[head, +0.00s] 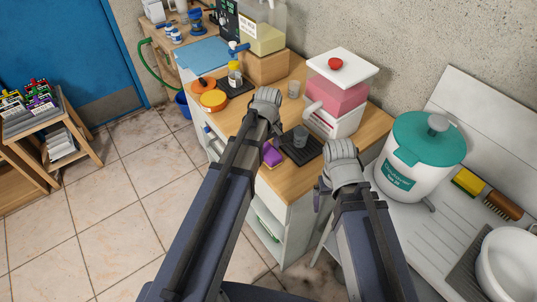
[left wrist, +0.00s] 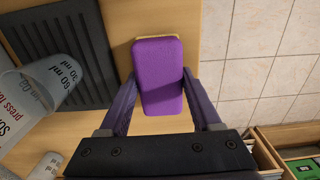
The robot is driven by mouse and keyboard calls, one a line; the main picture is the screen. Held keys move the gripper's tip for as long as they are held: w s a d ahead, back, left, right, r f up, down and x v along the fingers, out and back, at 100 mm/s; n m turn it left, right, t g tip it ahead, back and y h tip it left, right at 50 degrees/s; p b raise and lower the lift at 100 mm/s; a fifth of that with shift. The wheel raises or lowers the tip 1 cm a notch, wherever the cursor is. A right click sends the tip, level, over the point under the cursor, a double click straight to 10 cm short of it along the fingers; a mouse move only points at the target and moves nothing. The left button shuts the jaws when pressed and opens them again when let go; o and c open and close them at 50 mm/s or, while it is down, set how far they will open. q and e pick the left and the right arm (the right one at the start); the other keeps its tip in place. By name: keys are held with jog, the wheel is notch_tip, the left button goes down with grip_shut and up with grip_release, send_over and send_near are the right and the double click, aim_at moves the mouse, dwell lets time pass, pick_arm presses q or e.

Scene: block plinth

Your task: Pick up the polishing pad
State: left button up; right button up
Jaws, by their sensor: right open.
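The polishing pad is a purple block with a thin yellow layer under it. In the left wrist view the pad (left wrist: 160,75) lies between the two fingers of my left gripper (left wrist: 160,80). Both fingertips sit against its long sides, and the gripper looks shut on it. In the head view the pad (head: 272,155) shows near the front edge of the wooden counter (head: 291,182), and my left arm hides the gripper's fingers. I cannot tell whether the pad is clear of the counter. My right gripper (head: 321,196) is open and empty, right of the pad.
A dark ribbed tray (head: 305,156) with a clear cup (head: 300,136) stands right beside the pad. A white and teal tub (head: 415,170) stands at right.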

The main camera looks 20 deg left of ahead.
aim_at(269, 150)
pick_arm(q)
jog(key=c, duration=0.8)
jog(key=shift+r, duration=0.1)
notch_tip(269, 150, up, 10)
jog(key=p, duration=1)
